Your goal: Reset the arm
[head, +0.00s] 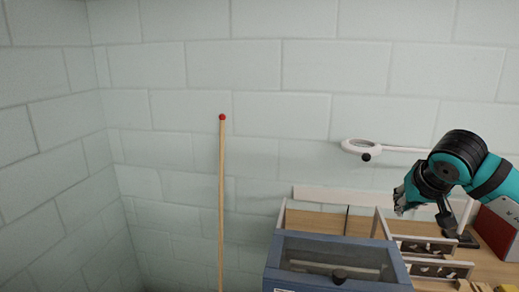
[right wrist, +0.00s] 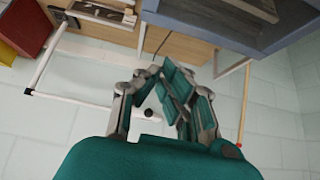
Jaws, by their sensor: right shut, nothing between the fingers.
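My right arm, teal with black joints, comes in from the right edge of the head view. Its gripper (head: 400,201) hangs in front of the wall, above the desk area and right of the blue-framed box. In the right wrist view the gripper (right wrist: 165,75) shows its grey and teal fingers; it is shut with nothing held. My left gripper is not in view.
A tall wooden stick with a red tip (head: 222,180) stands left. A blue-framed box (head: 340,241) stands below; a red-and-white object (head: 497,230) is far right.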

